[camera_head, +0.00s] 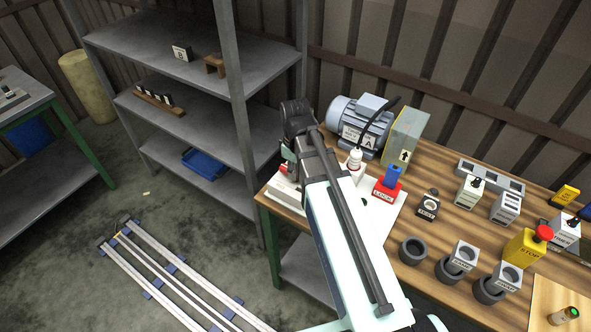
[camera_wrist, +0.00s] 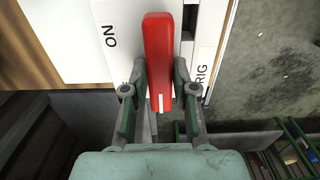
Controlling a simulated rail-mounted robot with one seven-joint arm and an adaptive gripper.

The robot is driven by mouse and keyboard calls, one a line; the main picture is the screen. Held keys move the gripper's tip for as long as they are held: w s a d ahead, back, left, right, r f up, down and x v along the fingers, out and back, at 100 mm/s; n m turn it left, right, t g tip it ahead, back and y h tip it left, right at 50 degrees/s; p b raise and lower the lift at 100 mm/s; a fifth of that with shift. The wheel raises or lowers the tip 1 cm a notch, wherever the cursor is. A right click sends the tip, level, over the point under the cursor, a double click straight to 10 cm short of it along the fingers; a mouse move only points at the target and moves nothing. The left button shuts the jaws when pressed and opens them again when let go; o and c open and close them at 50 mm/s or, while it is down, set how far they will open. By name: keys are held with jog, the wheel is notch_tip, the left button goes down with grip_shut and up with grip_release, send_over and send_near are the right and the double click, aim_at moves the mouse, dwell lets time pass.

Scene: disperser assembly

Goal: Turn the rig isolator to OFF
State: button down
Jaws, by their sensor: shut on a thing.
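The rig isolator (camera_wrist: 120,40) is a white box with a red handle (camera_wrist: 160,45); "ON" is printed left of the handle and "RIG" on a label at right. Other lettering is partly hidden by my left finger. The handle runs up and down in the wrist view, with a white mark at its lower end. My gripper (camera_wrist: 160,78) is shut on the handle, one finger on each side. In the head view the isolator (camera_head: 284,188) sits at the table's left corner, partly covered by my arm, and my gripper (camera_head: 289,160) is there, its fingers mostly hidden.
Right of my arm stand a red "LOCK" block (camera_head: 385,192), a white bottle (camera_head: 355,160), a motor (camera_head: 362,120) and a box with an arrow (camera_head: 405,140). A stop button (camera_head: 543,233) and several cups stand further right. Grey shelves (camera_head: 190,100) stand left of the table.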

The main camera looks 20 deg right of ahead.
jog(key=c, duration=0.9)
grip_release()
notch_tip(320, 180, up, 12)
jog(key=shift+a+f, duration=0.1)
